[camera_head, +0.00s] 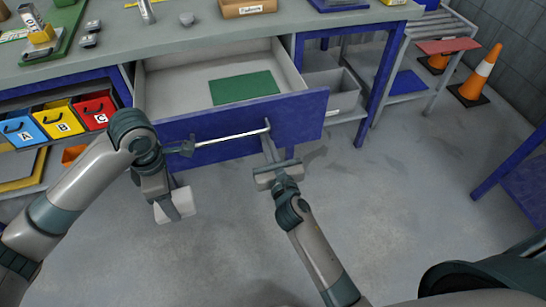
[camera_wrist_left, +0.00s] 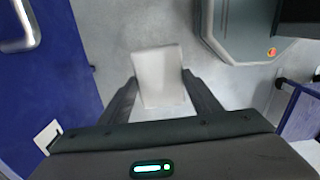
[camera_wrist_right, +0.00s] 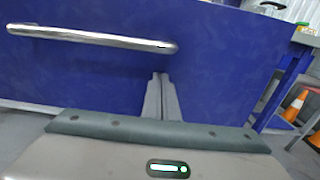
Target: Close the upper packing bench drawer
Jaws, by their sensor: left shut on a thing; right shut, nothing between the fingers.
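The upper packing bench drawer (camera_head: 310,112) has a blue front and stands open, with a green sheet (camera_head: 244,87) on its floor. Its silver bar handle (camera_head: 225,137) also shows in the right wrist view (camera_wrist_right: 95,39). My right gripper (camera_head: 267,135) is shut and empty; its fingertips are at the drawer front near the handle's right end, and contact is hard to tell. My left gripper (camera_head: 167,200) is in front of the drawer, left of the right one, shut on a pale block (camera_head: 178,206). The left wrist view shows the block (camera_wrist_left: 158,75) between the fingers.
The grey bench top (camera_head: 210,35) carries a cardboard box (camera_head: 246,8) and small parts. Colored bins (camera_head: 58,119) sit under it at left. A side rack (camera_head: 440,50) and traffic cones (camera_head: 482,75) stand at right. The floor in front is clear.

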